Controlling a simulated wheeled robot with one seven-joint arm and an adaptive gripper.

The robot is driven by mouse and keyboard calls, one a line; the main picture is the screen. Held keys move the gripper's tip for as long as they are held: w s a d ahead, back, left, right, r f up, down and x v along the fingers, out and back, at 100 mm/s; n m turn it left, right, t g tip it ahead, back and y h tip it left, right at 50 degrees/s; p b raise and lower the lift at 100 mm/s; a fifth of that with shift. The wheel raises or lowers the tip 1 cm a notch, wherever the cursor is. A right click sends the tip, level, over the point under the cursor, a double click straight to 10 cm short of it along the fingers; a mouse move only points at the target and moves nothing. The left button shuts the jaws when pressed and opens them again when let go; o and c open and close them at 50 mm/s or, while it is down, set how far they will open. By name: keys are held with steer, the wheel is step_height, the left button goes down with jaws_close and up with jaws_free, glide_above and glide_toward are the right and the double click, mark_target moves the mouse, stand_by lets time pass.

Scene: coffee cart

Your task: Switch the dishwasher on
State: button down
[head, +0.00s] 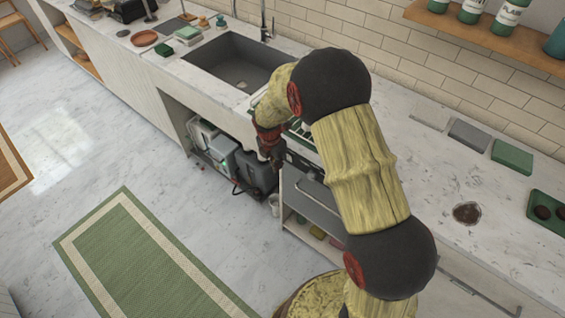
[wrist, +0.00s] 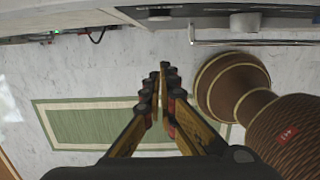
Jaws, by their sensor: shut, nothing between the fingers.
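The dishwasher (head: 318,202) is set under the counter, its dark front partly hidden behind my arm. A bar handle (wrist: 270,43) shows below the knob. In the head view my gripper (head: 270,153) is beside the dishwasher's upper left part. I cannot tell whether it touches.
A grey sink (head: 225,62) is in the counter at the back left. An open shelf (head: 300,230) holds small items. A green mat (head: 150,262) lies on clear floor.

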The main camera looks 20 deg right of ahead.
step_height(320, 180, up, 8)
steer(key=s+a+p, duration=0.1)
steer(key=a, duration=0.1)
steer(key=shift+s+a+f, duration=0.15)
steer(key=shift+f, duration=0.05)
stand_by(0.4)
steer(key=s+d+r+m+g, duration=0.1)
steer(key=s+r+m, duration=0.2)
steer(key=s+m, duration=0.75)
steer(key=s+d+r+m+t, duration=0.2)
steer(key=s+r+m, duration=0.5)
steer(key=r, duration=0.5)
steer(key=s+d+r+m+t+y, duration=0.1)
steer(key=s+d+r+m+t, duration=0.2)
steer(key=s+r+m, duration=0.4)
steer(key=s+r, duration=0.4)
steer(key=r, duration=0.1)
steer(key=shift+r+m+t, duration=0.35)
steer(key=shift+r+t, duration=0.05)
steer(key=c, duration=2.5)
jaws_free()
steer(key=shift+a, duration=0.1)
steer(key=shift+c, duration=0.2)
